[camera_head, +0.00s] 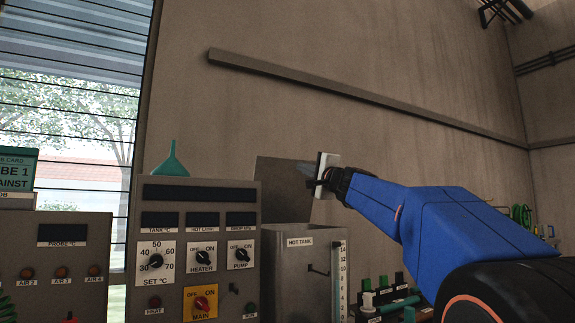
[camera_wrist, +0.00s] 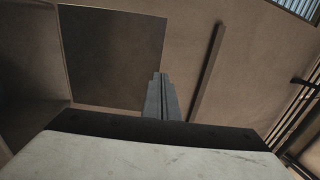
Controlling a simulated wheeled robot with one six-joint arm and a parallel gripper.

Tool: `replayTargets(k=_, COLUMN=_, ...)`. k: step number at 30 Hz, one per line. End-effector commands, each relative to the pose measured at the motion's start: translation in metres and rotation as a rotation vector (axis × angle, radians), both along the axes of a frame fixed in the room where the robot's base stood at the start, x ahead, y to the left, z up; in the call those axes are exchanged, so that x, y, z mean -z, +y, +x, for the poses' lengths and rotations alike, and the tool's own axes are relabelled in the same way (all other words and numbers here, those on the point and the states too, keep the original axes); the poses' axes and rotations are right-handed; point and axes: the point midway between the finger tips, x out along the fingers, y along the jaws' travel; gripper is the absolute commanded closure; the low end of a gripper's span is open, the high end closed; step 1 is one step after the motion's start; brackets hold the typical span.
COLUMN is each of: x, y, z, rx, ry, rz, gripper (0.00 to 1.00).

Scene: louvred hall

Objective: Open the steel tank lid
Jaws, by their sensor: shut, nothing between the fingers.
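The steel tank (camera_head: 290,275), labelled HOT TANK, stands right of the control panel. Its lid (camera_head: 275,190) is a flat grey plate that stands raised, close to upright, above the back of the tank. In the wrist view the lid (camera_wrist: 112,52) is a dark square panel left of and beyond my fingers. My gripper (camera_head: 304,172) is shut and empty, level with the upper right part of the lid in the head view. Its fingers (camera_wrist: 161,92) are together in the wrist view. I cannot tell whether they touch the lid. The tank's inside is hidden.
A control panel (camera_head: 201,250) with knobs stands left of the tank, with a green funnel (camera_head: 171,162) on top. Another panel (camera_head: 60,255) is at far left. A scale (camera_head: 340,280) and bottles (camera_head: 383,285) are at right. A rail (camera_head: 330,88) runs along the wall.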

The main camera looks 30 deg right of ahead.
Motion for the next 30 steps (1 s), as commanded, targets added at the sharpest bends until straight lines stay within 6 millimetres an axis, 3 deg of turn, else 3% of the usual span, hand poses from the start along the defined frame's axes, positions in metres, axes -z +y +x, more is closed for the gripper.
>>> replayTargets(k=21, x=-0.033, y=0.004, z=0.101, rx=-0.004, ry=0.0, rz=0.002, gripper=1.0)
replayTargets(k=30, x=-0.041, y=0.005, z=0.124, rx=-0.003, ry=0.0, rz=0.002, gripper=1.0)
